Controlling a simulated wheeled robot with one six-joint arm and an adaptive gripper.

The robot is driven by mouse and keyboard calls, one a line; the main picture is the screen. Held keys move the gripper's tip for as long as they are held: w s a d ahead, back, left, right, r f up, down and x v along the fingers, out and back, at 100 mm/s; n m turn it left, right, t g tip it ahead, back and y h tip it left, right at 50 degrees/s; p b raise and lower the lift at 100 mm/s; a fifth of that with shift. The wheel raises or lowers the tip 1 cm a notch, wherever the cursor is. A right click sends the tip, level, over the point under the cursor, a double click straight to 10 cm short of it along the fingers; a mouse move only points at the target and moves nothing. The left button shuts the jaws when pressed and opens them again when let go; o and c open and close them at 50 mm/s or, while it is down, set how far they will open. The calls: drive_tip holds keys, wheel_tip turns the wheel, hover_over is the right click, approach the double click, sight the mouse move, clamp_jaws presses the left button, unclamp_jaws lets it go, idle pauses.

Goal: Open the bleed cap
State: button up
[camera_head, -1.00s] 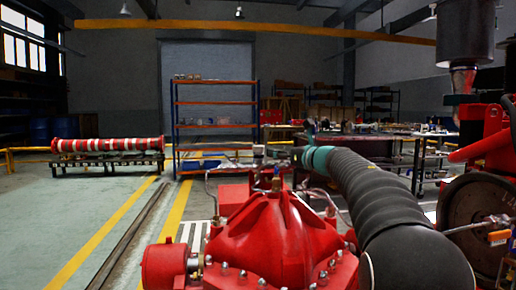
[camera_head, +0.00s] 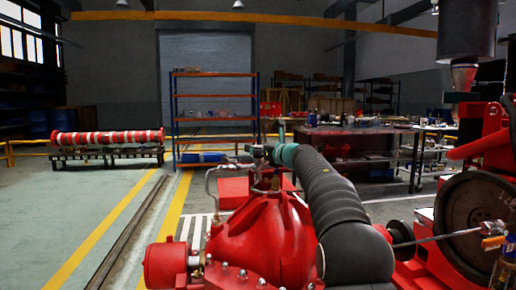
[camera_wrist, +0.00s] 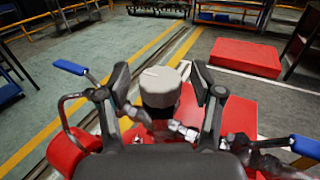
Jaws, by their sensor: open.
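The bleed cap (camera_wrist: 160,87), a pale grey round knob on a dark stem, stands between the two fingers of my gripper (camera_wrist: 161,86) in the wrist view. My gripper is open, with a dark finger on each side of the cap and a visible gap at each side. Metal fittings (camera_wrist: 178,130) sit below the cap, above the red pump casing. In the head view my gripper (camera_head: 262,154) is small, at the far end of my arm above the red pump casing (camera_head: 262,235). I cannot clearly make out the cap there.
Blue-handled levers (camera_wrist: 70,67) stand left and lower right (camera_wrist: 304,146) of my gripper in the wrist view. A curved pipe (camera_head: 213,181) rises beside the casing. A large wheel (camera_head: 470,222) stands at the right. Floor at the left is open.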

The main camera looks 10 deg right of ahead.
drive_tip(key=c, duration=1.2)
drive_tip(key=shift+o, duration=0.2)
drive_tip(key=shift+w+d+n+g+y, duration=0.1)
drive_tip(key=shift+n+g+y, duration=0.4)
drive_tip(key=shift+n+y, duration=0.3)
drive_tip(key=shift+r+n+g+y, duration=0.1)
drive_tip(key=shift+n+g+y, duration=0.65)
drive_tip(key=shift+y, duration=0.35)
drive_tip(key=o, duration=1.2)
drive_tip(key=shift+c, duration=0.2)
